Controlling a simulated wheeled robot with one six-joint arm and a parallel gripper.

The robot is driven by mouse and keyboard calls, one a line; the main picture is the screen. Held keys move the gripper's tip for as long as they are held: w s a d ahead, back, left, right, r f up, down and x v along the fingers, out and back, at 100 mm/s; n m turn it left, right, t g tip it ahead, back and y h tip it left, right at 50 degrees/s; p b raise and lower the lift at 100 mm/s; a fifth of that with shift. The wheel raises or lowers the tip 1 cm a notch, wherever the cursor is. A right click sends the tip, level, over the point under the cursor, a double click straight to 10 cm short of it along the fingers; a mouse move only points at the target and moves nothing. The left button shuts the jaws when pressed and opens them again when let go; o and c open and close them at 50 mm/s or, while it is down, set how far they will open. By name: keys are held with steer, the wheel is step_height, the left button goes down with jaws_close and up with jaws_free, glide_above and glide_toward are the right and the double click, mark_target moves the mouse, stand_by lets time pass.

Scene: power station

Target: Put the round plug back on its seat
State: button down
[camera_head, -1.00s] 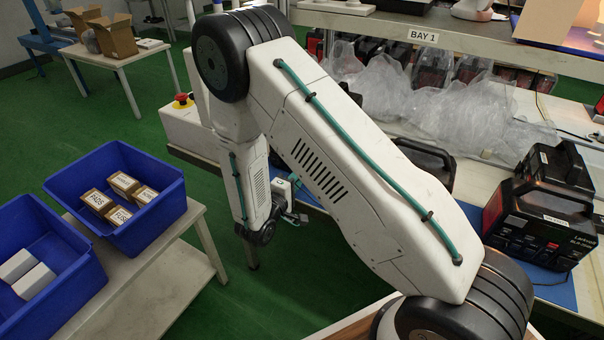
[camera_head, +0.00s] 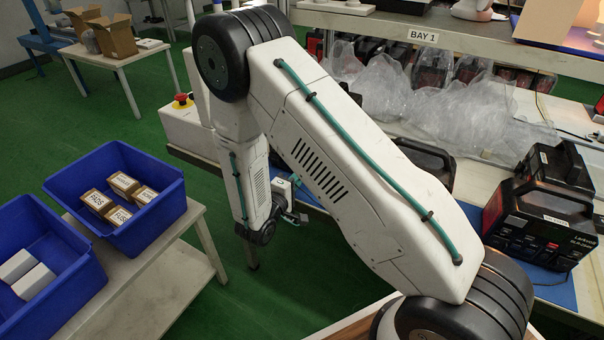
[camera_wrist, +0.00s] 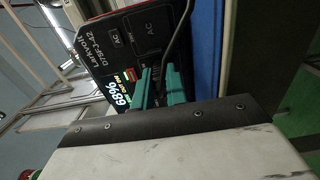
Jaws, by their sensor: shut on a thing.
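In the wrist view my gripper (camera_wrist: 161,84) has its two teal fingers shut close together in front of a black power station (camera_wrist: 115,50). What sits between the fingertips, taken to be the round plug, is too small and hidden to make out. A thin grey line like a cord or strap curves down to the fingers. The seat cannot be made out.
Another black power station (camera_head: 540,222) stands on a blue mat at right. Clear plastic bags (camera_head: 400,95) lie behind on the bench. Blue bins (camera_head: 165,185) with small boxes stand on a low table at left. Green floor (camera_head: 150,130) is clear between.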

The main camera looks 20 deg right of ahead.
steer(key=shift+s+a, duration=0.1)
steer(key=shift+a, duration=0.05)
steer(key=shift+v, duration=1.9)
